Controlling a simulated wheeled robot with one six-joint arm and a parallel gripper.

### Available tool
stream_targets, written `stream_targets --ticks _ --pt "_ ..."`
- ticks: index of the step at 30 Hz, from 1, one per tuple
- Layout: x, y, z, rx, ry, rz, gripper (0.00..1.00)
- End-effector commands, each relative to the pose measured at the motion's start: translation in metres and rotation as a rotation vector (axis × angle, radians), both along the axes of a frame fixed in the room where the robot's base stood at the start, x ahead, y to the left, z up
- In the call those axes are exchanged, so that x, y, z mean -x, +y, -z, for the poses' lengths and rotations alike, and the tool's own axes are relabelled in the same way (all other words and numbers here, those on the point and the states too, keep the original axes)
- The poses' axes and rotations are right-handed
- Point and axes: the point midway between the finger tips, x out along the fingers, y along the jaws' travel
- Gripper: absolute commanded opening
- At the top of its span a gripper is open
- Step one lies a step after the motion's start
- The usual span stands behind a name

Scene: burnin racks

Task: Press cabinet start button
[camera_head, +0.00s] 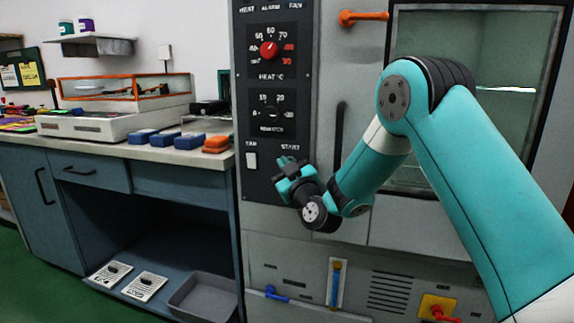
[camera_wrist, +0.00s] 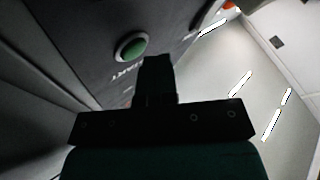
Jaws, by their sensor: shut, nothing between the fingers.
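The cabinet (camera_head: 285,222) is grey with a dark control panel (camera_head: 262,125). In the wrist view the green start button (camera_wrist: 131,47) sits in a light ring, with the START lettering beside it. In the head view my gripper (camera_head: 287,165) is in front of the panel just below the START label (camera_head: 290,148) and hides the button. In the wrist view my gripper (camera_wrist: 157,62) is shut and empty, its dark tips close beside the button in the picture. I cannot tell whether they touch the panel.
A white rocker switch (camera_head: 251,160) is left of my gripper. A black door handle (camera_head: 338,135) stands to the right. A workbench (camera_head: 165,153) with blue and orange blocks adjoins at left.

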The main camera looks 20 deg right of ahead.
Motion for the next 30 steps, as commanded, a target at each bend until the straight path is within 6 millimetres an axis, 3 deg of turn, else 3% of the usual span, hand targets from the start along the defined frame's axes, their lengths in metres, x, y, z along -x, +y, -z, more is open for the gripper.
stream_targets --ticks 1,18,25,27,28,30 --pt "-0.001 -0.015 0.000 0.008 -0.013 0.032 0.00" --pt "0.012 -0.015 0.002 0.010 -0.003 0.032 0.00" --pt "0.026 -0.002 0.002 0.002 0.007 0.028 0.00" --pt "0.026 -0.001 0.017 0.017 0.030 0.039 0.00" --pt "0.033 0.009 0.003 0.009 0.008 0.020 0.00" --pt "0.041 0.019 -0.005 0.002 -0.004 0.007 0.00"
